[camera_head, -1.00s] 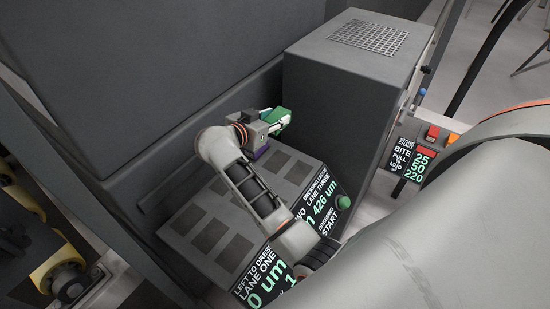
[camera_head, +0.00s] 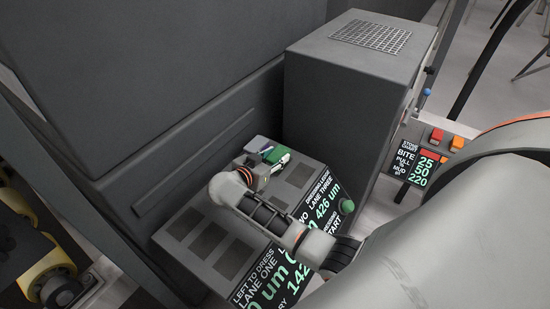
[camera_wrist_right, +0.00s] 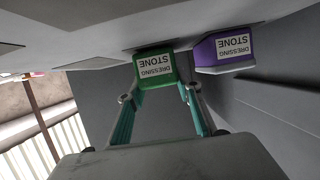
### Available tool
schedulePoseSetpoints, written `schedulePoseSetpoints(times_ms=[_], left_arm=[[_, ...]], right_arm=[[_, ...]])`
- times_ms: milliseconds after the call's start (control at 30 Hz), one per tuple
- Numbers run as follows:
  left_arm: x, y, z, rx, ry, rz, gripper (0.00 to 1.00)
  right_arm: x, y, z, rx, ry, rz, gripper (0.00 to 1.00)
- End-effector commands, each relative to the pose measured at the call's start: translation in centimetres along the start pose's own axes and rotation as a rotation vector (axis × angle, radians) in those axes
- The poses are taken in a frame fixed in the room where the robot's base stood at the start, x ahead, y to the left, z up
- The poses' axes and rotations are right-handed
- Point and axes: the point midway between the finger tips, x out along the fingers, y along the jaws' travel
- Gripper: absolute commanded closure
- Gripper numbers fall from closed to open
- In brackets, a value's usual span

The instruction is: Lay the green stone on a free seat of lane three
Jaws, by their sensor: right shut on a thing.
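The green stone (camera_head: 273,154), marked DRESSING STONE, is in my right gripper (camera_head: 276,160), over the far end of the grey seat slab. In the right wrist view the green stone (camera_wrist_right: 155,68) sits between the two fingertips, close to the slab face (camera_wrist_right: 90,32); I cannot tell whether it touches. A purple stone (camera_wrist_right: 223,50) sits on the slab beside it, apart from it. Dark empty seats show in lane three, such as this seat (camera_head: 299,175). My left gripper is not in view.
A tall dark cabinet (camera_head: 340,110) stands close to the slab's right. A green start button (camera_head: 347,206) and lane displays (camera_head: 322,200) line the slab's front. A dark wall rises behind the slab.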

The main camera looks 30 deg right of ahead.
Motion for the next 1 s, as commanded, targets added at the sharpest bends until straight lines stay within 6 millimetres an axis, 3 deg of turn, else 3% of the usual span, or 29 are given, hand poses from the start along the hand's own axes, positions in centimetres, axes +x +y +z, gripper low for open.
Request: schedulePoseSetpoints(times_ms=[400, 433, 500, 867, 1000], left_arm=[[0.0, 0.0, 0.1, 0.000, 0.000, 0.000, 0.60], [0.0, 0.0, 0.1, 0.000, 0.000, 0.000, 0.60], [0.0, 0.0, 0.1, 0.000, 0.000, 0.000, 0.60], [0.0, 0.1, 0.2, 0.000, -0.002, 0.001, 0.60], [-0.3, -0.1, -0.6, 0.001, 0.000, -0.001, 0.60]], right_arm=[[0.2, -0.1, 0.4, 0.002, 0.002, -0.001, 0.97], [0.2, -0.1, 0.5, 0.001, 0.001, -0.001, 0.63], [0.2, -0.1, 0.4, 0.002, 0.001, -0.001, 0.49], [0.1, -0.1, 0.2, 0.003, 0.002, -0.001, 0.49], [-0.8, -0.1, -0.2, 0.003, 0.000, -0.001, 0.49]])
